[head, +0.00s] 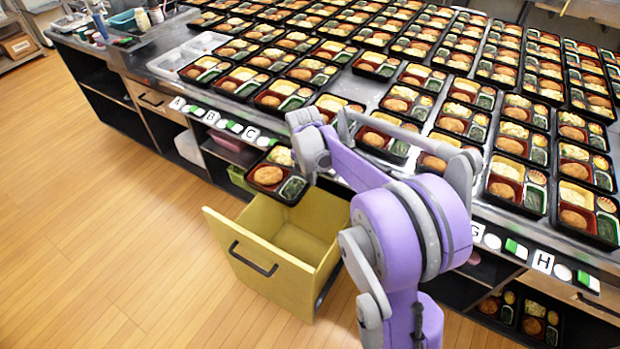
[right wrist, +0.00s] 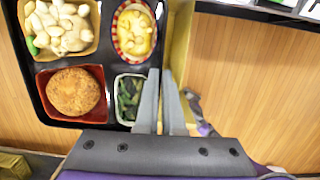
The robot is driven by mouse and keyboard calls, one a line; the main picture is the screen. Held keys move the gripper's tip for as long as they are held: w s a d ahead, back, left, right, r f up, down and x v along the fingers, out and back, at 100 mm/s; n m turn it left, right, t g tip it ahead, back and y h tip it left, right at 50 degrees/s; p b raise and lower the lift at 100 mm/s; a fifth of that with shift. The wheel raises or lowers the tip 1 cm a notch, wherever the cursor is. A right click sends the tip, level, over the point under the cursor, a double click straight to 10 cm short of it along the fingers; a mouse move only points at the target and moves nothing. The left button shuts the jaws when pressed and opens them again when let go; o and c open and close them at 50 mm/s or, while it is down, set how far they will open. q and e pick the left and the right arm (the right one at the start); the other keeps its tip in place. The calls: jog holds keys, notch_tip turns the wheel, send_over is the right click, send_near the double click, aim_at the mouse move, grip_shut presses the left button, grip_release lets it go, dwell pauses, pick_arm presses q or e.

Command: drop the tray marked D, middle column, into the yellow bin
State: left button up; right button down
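A black bento tray (head: 272,190) hangs above the open yellow bin (head: 283,238), near the bin's back left part. It holds a croquette in a red bowl, greens and pale food. In the right wrist view the tray (right wrist: 112,75) fills the left half, with its rim between my fingers. My right gripper (right wrist: 160,100) is shut on that rim; in the head view its fingertips are mostly hidden behind my arm. The bin's yellow wall (right wrist: 181,45) shows past the fingers. Marker D is not readable, hidden behind the tray or my arm. My left gripper is not in view.
The counter (head: 170,60) carries many bento trays in columns, with letter markers along its front edge. The yellow bin is a pulled-out drawer with a dark handle (head: 253,260). Open wooden floor (head: 100,230) lies to the left.

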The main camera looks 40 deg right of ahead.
notch_tip(320, 180, down, 8)
jog(key=b, duration=0.4)
jog(key=shift+r+b, duration=0.2)
jog(key=shift+b, duration=0.15)
jog(key=c, duration=1)
grip_release()
jog(key=shift+o, duration=0.2)
jog(key=r, duration=0.3)
jog(key=a+r, duration=0.1)
jog(key=r, duration=0.3)
jog(key=r+p, duration=0.1)
jog(key=r, duration=0.2)
jog(key=shift+s+a+r, duration=0.2)
jog(key=shift+s+r, duration=0.15)
